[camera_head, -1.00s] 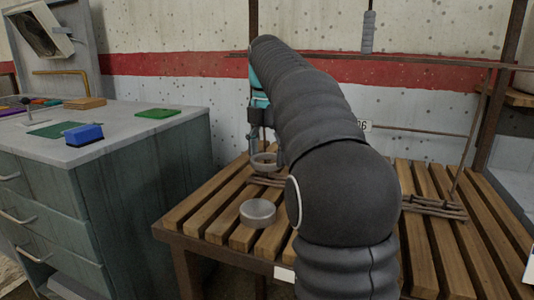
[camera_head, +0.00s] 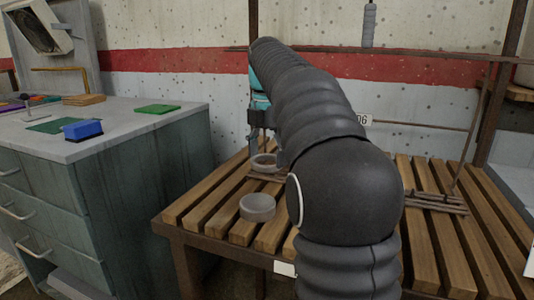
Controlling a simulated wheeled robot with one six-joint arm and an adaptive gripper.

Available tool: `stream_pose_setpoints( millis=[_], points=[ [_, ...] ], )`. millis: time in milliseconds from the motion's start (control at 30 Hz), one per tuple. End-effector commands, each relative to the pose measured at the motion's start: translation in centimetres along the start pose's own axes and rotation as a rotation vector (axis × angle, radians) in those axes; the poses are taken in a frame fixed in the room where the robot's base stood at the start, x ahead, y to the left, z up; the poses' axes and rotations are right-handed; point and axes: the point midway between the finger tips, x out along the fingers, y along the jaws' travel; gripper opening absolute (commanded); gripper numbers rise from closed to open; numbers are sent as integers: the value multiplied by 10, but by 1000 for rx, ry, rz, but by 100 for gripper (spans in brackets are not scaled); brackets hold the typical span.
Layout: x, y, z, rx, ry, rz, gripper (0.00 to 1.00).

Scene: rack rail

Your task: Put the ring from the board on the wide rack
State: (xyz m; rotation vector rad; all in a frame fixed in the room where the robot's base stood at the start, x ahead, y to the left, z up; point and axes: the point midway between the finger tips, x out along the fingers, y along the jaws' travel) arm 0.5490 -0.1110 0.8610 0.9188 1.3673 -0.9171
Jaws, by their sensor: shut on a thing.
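A grey ring (camera_head: 263,162) is held at the lower end of my gripper (camera_head: 262,148). My gripper is shut on it, partly hidden behind my dark arm. The ring is at the left part of the wide slatted wooden rack (camera_head: 193,207), just over or on the slats by a thin dark bar assembly; I cannot tell whether it touches. A second grey round piece (camera_head: 257,207), like a shallow dish or ring, sits on the slats nearer to me, apart from the held ring.
A grey cabinet (camera_head: 105,225) stands at the left, with a blue block (camera_head: 83,130), a green mat (camera_head: 158,108) and a wooden piece (camera_head: 84,100) on top. Another dark bar assembly (camera_head: 436,202) lies on the rack's right part. A rail (camera_head: 440,58) crosses behind.

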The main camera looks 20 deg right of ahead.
Motion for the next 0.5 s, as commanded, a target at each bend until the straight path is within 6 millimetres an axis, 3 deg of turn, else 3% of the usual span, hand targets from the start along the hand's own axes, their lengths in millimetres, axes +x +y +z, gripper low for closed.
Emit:
stream_pose_setpoints(
  millis=[500],
  points=[
    [16, 0, -1, 1, 6, -5, 45]
  ],
)
